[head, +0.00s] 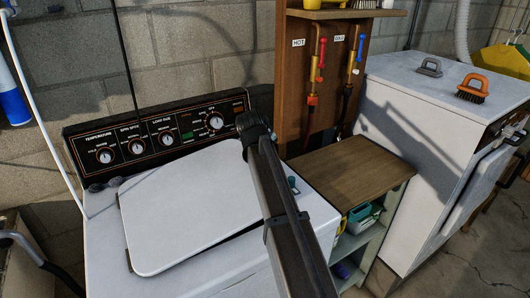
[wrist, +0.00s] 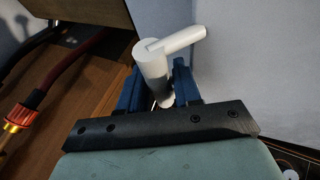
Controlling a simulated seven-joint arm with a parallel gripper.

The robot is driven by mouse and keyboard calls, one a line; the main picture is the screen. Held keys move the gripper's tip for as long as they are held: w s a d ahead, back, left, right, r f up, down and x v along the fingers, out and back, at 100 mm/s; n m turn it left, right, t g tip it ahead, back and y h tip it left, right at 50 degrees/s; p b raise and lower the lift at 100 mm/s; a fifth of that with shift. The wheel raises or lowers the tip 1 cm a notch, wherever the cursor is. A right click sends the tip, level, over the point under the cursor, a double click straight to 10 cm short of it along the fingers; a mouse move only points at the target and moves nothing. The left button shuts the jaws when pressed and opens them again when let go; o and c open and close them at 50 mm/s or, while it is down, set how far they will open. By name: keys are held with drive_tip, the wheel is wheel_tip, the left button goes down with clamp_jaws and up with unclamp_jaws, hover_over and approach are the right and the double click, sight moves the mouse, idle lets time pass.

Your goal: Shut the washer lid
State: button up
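The washer (head: 105,232) stands at the left of the head view. Its white lid (head: 190,205) is tilted slightly up from the top, with a dark gap under its near right edge. My dark arm crosses the washer's right side, and its bend sits by the console's right end. My gripper (wrist: 158,90) has two blue fingers, spaced apart, in the wrist view. A white cylinder with a side branch (wrist: 153,68) shows between them; I cannot tell whether they grip it. In the head view the arm hides the fingers; only a small teal part shows beside it.
The control console (head: 155,130) runs behind the lid. Right of the washer are a wood-topped cabinet (head: 350,170) and a brown panel (head: 293,80) with pipes. A hose with a gold fitting (wrist: 15,118) is at left in the wrist view. A white appliance (head: 430,130) carries two brushes.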

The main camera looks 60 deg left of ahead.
drive_tip(key=shift+s+r, duration=0.1)
drive_tip(key=v, duration=1.3)
drive_tip(key=shift+r, duration=0.25)
drive_tip(key=shift+s+d, duration=0.1)
drive_tip(key=shift+s, duration=0.05)
drive_tip(key=shift+c, duration=0.4)
drive_tip(key=shift+w, duration=0.2)
drive_tip(key=shift+c, duration=0.6)
drive_tip(key=shift+m, duration=0.4)
drive_tip(key=w, duration=0.1)
drive_tip(key=w+r, duration=0.1)
drive_tip(key=w+d, duration=0.1)
drive_tip(key=w, duration=0.1)
drive_tip(key=shift+d+r, duration=0.1)
drive_tip(key=shift+r, duration=0.2)
clamp_jaws()
drive_tip(key=a+f+g, duration=0.1)
drive_tip(key=f, duration=0.2)
drive_tip(key=s+a+f+g+h, duration=0.1)
drive_tip(key=f+g, duration=0.1)
drive_tip(key=f, duration=0.2)
drive_tip(key=a+f+g, duration=0.1)
drive_tip(key=f+g, duration=0.1)
drive_tip(key=f, duration=0.2)
drive_tip(key=shift+s+f, duration=0.15)
drive_tip(key=shift+s, duration=0.15)
